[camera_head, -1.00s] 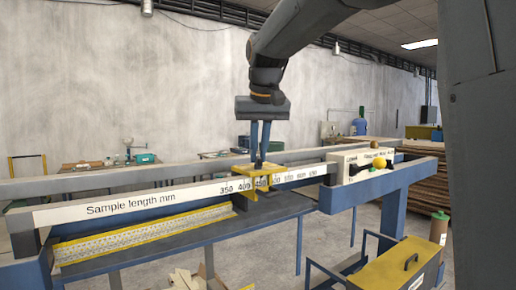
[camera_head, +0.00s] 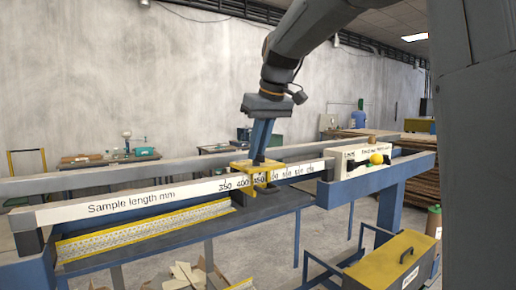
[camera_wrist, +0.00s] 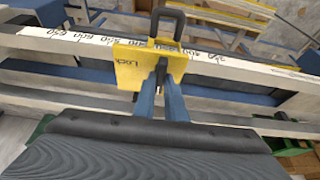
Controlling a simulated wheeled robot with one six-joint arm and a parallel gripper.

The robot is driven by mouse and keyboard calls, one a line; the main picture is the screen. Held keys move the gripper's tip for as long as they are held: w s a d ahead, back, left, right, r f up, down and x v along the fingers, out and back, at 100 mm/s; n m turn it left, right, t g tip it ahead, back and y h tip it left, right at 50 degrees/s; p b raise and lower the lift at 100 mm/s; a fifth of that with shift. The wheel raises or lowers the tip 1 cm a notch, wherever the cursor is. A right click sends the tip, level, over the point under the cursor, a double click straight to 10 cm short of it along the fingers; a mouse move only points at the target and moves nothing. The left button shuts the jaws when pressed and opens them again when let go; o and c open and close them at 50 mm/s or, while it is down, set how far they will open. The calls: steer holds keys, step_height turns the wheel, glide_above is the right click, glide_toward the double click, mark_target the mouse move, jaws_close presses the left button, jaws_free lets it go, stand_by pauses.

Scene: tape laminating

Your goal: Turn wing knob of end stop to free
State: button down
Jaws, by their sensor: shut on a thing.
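The yellow end stop (camera_head: 240,168) sits on the white sample-length rail, near the 400 and 450 marks. In the wrist view the end stop (camera_wrist: 128,74) carries the word "Lock" on its top plate. My gripper (camera_head: 258,158) comes down from above onto the stop. In the wrist view its two blue fingers (camera_wrist: 161,82) are shut on the small dark wing knob (camera_wrist: 161,70), which is mostly hidden between them. A black loop handle (camera_wrist: 168,12) stands at the stop's far side.
The rail (camera_head: 120,205) runs left and right of the stop. A white box with a yellow ball knob (camera_head: 376,158) is at its right end. A yellow-lidded toolbox (camera_head: 390,262) stands lower right. The space above the rail is open.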

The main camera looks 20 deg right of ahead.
steer(key=c, duration=1.8)
jaws_free()
steer(key=shift+r, duration=0.1)
steer(key=b+v, duration=0.1)
steer(key=v, duration=0.6)
steer(key=shift+s+r+b, duration=0.2)
steer(key=shift+r+b, duration=0.1)
steer(key=shift+b, duration=0.05)
steer(key=shift+d, duration=0.1)
